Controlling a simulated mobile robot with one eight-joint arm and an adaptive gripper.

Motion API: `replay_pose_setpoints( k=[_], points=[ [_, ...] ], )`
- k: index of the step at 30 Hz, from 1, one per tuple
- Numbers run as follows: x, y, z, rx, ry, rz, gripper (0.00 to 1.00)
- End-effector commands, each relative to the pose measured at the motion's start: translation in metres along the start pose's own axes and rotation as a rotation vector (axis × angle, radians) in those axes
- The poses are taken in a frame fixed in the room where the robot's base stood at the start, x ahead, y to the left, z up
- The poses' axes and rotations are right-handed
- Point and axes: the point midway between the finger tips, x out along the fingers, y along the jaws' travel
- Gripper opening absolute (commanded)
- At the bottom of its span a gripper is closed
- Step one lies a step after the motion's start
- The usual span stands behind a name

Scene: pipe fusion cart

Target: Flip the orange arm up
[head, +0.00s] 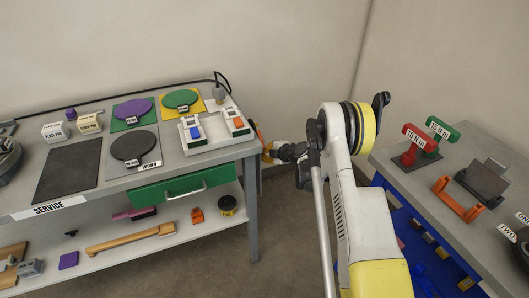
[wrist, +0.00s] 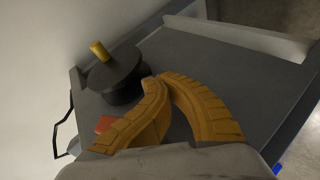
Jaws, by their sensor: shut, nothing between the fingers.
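An orange strip (head: 258,131), which looks like the orange arm, shows at the right end of the grey service table. Its full shape and hinge are hard to make out. My gripper (head: 268,152) is just beside that table end, close to the strip; I cannot tell whether they touch. In the wrist view my gripper's ribbed yellow-orange fingers (wrist: 158,84) are together at their tips, with nothing held. A small orange-red piece (wrist: 105,124) shows partly behind the left finger; I cannot tell whether it is the same part.
The wrist view shows a dark round piece with a yellow knob (wrist: 98,50) on a grey surface (wrist: 215,65). The service table (head: 190,160) carries discs and a switch box (head: 194,132) near its right end. Another table (head: 400,180) at right holds an orange bracket (head: 462,211). Floor between is clear.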

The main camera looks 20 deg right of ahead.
Motion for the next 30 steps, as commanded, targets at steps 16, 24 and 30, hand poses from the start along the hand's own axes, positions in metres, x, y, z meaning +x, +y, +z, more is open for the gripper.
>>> replay_pose_setpoints(
  k=[16, 24, 30],
  points=[
    [0.001, 0.032, -0.011, -0.102, 0.064, 0.286, 0.0],
    [-0.001, 0.038, -0.014, -0.164, 0.098, 0.43, 0.0],
    [-0.003, 0.041, -0.016, -0.187, 0.112, 0.486, 0.0]
  ],
)
